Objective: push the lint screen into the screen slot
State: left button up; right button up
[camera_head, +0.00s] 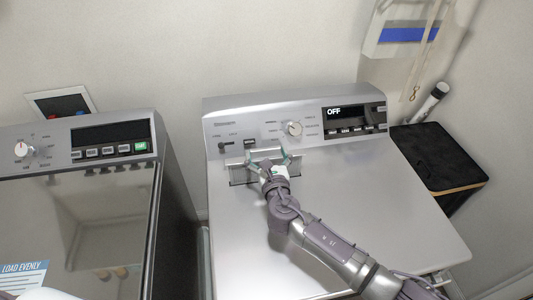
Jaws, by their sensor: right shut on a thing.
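The lint screen (240,175) is a grey, flat piece at the back left of the right-hand machine's top, just below its control panel. The gripper and wrist cover the screen's middle and right part. The screen slot is at the foot of the control panel, hidden behind the screen and gripper; how far the screen sits in it I cannot tell. My left gripper is not in view.
The control panel (230,128) with a knob (294,128) and an OFF display (347,113) rises behind the gripper. A second machine (90,235) stands on the left, across a narrow gap. A black-topped box (435,155) stands at the right.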

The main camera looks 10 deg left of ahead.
jog(key=shift+f+b, duration=3.9)
jog(key=shift+f, duration=0.65)
jog(key=o, duration=0.9)
jog(key=shift+s+f, duration=0.1)
jog(key=shift+s+d, duration=0.25)
jog(key=shift+s, duration=0.25)
jog(key=v, duration=1)
jog(key=shift+s+d+r, duration=0.1)
jog(key=shift+s+r, duration=0.15)
jog(key=shift+s, duration=0.1)
